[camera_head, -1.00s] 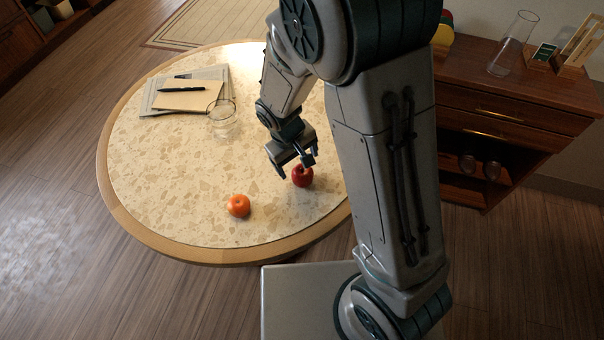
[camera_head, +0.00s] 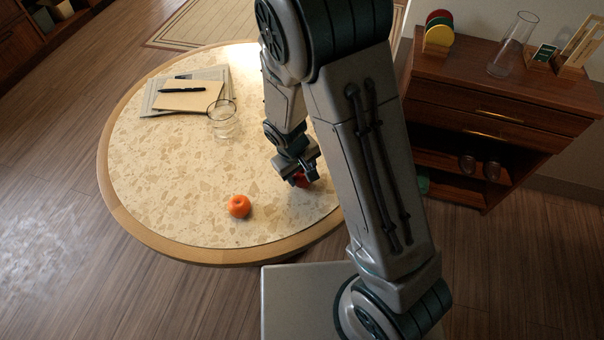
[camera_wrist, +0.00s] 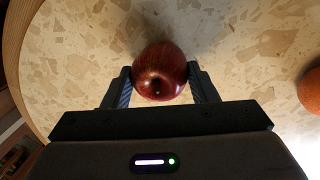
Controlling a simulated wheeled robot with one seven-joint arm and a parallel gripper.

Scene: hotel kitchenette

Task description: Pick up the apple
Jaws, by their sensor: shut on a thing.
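The red apple (camera_wrist: 160,66) is between the two fingers of my gripper (camera_wrist: 160,86) in the wrist view, with a finger pressed to each side. In the head view the apple (camera_head: 302,181) is mostly hidden behind my gripper (camera_head: 303,176). The apple is at the right part of the round speckled table (camera_head: 160,190). I cannot tell whether it still touches the tabletop.
An orange fruit (camera_head: 239,206) lies to the left of the apple; its edge shows in the wrist view (camera_wrist: 312,90). A clear glass (camera_head: 223,122) and a notepad with a pen (camera_head: 190,97) are farther back. A wooden cabinet (camera_head: 500,85) stands at right.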

